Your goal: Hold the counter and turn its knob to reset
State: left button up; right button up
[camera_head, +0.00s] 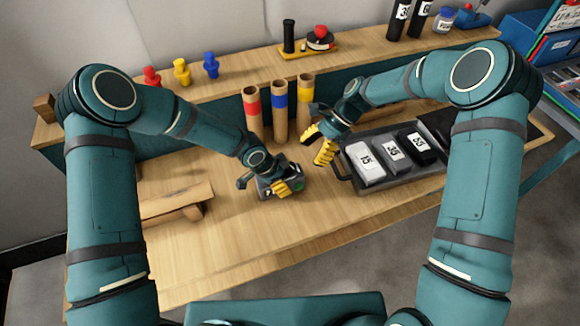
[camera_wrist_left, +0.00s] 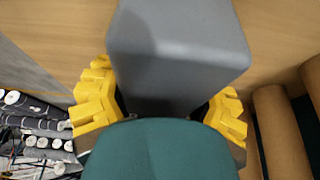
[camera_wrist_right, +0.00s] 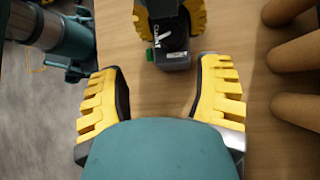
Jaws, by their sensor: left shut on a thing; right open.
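The counter (camera_head: 266,189) is a small dark grey box on the table, left of the tray. My left gripper (camera_head: 285,187) is shut on it, and in the left wrist view the yellow fingers lie on both sides of the grey box (camera_wrist_left: 180,50). The right wrist view shows the counter (camera_wrist_right: 174,57) with a white label and a green part (camera_wrist_right: 150,55) on its side. I cannot clearly make out the knob. My right gripper (camera_head: 318,143) is open and empty, above the table, behind and to the right of the counter.
A dark tray (camera_head: 372,186) with numbered blocks (camera_head: 365,163) stands to the right. Several cardboard tubes (camera_head: 279,115) with coloured bands stand behind the counter. A wooden stand (camera_head: 175,203) lies to the left. A back shelf (camera_head: 245,66) holds coloured pegs. The front table is clear.

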aim_at(294, 165)
jog(key=w+d+m+t+y, duration=0.1)
jog(key=d+m+y, duration=0.1)
jog(key=d+y, duration=0.35)
jog(key=x, duration=1.3)
jog(key=shift+w+f, duration=0.15)
jog(key=shift+f, duration=0.05)
jog(key=shift+d, duration=0.1)
grip_shut()
